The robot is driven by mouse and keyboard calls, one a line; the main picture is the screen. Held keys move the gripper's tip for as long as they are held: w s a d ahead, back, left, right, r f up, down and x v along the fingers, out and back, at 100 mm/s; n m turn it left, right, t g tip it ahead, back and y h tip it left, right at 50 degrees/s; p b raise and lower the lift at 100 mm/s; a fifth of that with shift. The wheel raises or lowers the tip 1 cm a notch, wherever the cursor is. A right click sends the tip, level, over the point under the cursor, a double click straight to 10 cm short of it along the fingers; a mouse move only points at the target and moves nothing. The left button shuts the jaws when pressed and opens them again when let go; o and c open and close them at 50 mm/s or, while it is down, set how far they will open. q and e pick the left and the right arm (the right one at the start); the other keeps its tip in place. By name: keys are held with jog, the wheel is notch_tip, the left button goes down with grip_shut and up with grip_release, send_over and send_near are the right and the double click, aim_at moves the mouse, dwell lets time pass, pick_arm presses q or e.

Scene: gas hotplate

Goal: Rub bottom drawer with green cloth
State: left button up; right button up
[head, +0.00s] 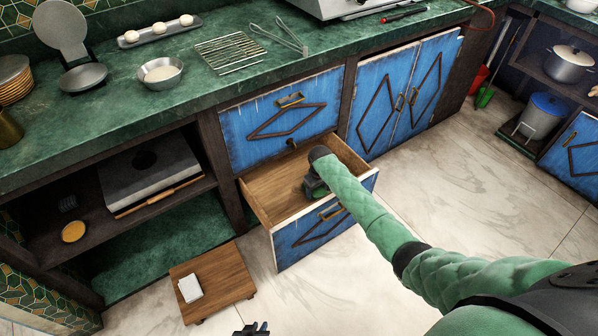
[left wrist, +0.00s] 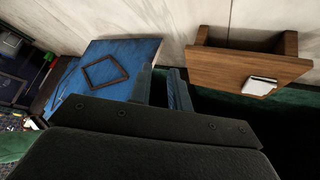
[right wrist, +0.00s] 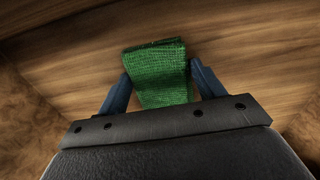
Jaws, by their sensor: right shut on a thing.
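The bottom drawer (head: 318,235) is pulled open, with a blue front and a bare wooden inside. My right gripper (head: 316,192) reaches down into it. In the right wrist view my right gripper (right wrist: 160,85) is shut on the green cloth (right wrist: 158,70), which sticks out between the fingers over the drawer's wooden surface (right wrist: 235,40). Whether the cloth touches the wood I cannot tell. My left gripper (head: 252,329) is at the bottom edge of the head view, in front of the drawer. In the left wrist view my left gripper (left wrist: 162,75) has its fingers apart with nothing between them.
A small wooden stool (head: 212,282) with a white item (head: 190,288) on it stands left of the drawer. A closed upper drawer (head: 280,118) is above, and closed blue doors (head: 405,92) are to the right. The marble floor (head: 450,195) at right is clear.

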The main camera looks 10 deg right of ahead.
jog(key=shift+s+d, duration=0.2)
jog(key=shift+s, duration=0.2)
jog(key=shift+p, duration=0.3)
jog(key=shift+r, duration=0.1)
notch_tip(320, 180, up, 2)
jog(key=shift+r+p, duration=0.1)
jog(key=shift+p, duration=0.45)
jog(key=shift+w+r+p, duration=0.1)
jog(key=shift+r+p, duration=2.55)
jog(key=shift+r, duration=0.15)
pick_arm(q)
notch_tip(320, 180, up, 27)
jog(key=s+a+g, duration=0.1)
jog(key=g, duration=0.1)
jog(key=shift+s+a+m+g, duration=0.2)
jog(key=shift+m+g, duration=0.1)
jog(key=shift+g, duration=0.1)
jog(key=shift+f, duration=0.2)
